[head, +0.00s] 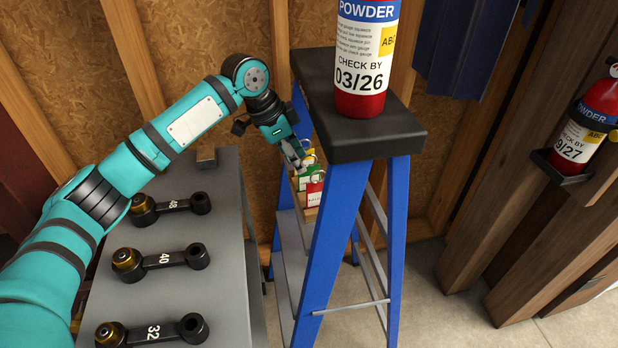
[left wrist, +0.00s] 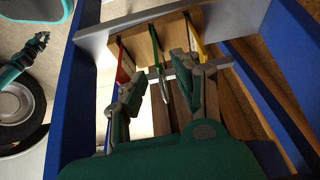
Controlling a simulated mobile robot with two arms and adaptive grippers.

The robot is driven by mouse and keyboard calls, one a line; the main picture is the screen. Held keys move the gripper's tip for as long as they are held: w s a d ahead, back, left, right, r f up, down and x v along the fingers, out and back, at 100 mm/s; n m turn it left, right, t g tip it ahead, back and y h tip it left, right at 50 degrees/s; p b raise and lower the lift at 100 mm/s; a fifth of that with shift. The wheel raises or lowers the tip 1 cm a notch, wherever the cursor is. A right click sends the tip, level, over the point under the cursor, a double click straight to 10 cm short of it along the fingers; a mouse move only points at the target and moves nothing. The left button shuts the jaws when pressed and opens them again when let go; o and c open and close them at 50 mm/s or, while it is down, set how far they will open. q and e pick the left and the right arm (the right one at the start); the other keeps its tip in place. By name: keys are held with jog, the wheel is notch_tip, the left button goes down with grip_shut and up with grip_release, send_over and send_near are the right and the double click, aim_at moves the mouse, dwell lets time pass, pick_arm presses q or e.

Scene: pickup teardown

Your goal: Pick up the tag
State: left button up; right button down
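Several tags sit in a slotted wooden holder (left wrist: 175,27) on the blue ladder. A red tag (head: 314,191), a green tag (head: 303,183) and a yellow-edged tag (head: 309,159) show in the head view. In the left wrist view the red tag (left wrist: 124,66), the green tag (left wrist: 158,62) and the yellow tag (left wrist: 193,36) stand side by side. My left gripper (head: 293,158) is at the holder, its fingers (left wrist: 160,92) open around the space below the green tag. Contact cannot be told. A small teal arm end (left wrist: 40,42), seemingly my right gripper, shows far off.
The blue ladder (head: 397,215) has a black top (head: 385,134) bearing a fire extinguisher (head: 361,60). A grey bench (head: 226,240) with several numbered black tools stands left. Another extinguisher (head: 578,137) is mounted at right. The floor (head: 445,320) right of the ladder is clear.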

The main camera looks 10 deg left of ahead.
pick_arm(q)
jog(key=p+x, duration=0.1)
jog(key=x, duration=0.6)
jog(key=shift+d+f, duration=0.1)
jog(key=shift+d, duration=0.1)
jog(key=shift+c, duration=0.3)
grip_shut()
